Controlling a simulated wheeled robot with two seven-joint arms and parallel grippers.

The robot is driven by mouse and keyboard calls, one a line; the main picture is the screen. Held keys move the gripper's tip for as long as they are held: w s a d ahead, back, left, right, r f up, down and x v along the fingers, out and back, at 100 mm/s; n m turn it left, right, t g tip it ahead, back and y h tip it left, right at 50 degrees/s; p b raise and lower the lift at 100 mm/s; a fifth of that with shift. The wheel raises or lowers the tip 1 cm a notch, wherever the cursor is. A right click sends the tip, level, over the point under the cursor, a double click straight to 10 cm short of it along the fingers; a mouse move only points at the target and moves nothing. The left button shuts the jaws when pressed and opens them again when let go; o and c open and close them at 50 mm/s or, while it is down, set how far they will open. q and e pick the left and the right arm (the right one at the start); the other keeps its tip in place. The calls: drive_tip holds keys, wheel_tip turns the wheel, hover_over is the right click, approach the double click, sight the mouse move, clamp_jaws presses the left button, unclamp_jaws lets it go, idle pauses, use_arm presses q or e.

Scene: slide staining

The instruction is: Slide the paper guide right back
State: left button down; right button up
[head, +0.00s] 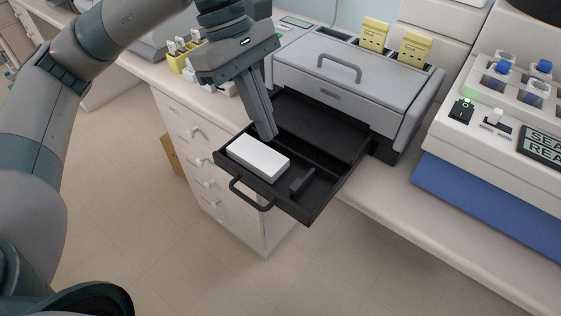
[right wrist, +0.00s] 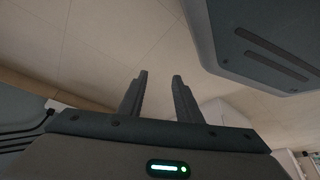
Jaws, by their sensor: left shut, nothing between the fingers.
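The paper guide (head: 302,182) is a small dark upright piece in the pulled-out black tray (head: 312,212), in the head view. A white block of paper (head: 258,158) lies in the tray to its left, with a gap of bare tray floor between them. My left gripper (head: 268,136) points down over the tray's back part, behind the paper and apart from the guide. Its fingers are shut with nothing between them. My right gripper (right wrist: 160,80) shows only in the right wrist view, its fingers apart and empty. The tray and guide are not in that view.
The grey printer (head: 340,85) with a lid handle stands behind the tray. The tray's front handle (head: 250,195) sticks out over the floor. A white device (head: 490,110) with blue-capped bottles stands at the right. A yellow rack (head: 180,62) stands behind, at the left.

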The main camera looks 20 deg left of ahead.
sight(299, 186)
use_arm(q)
drive_tip(key=shift+f, duration=0.1)
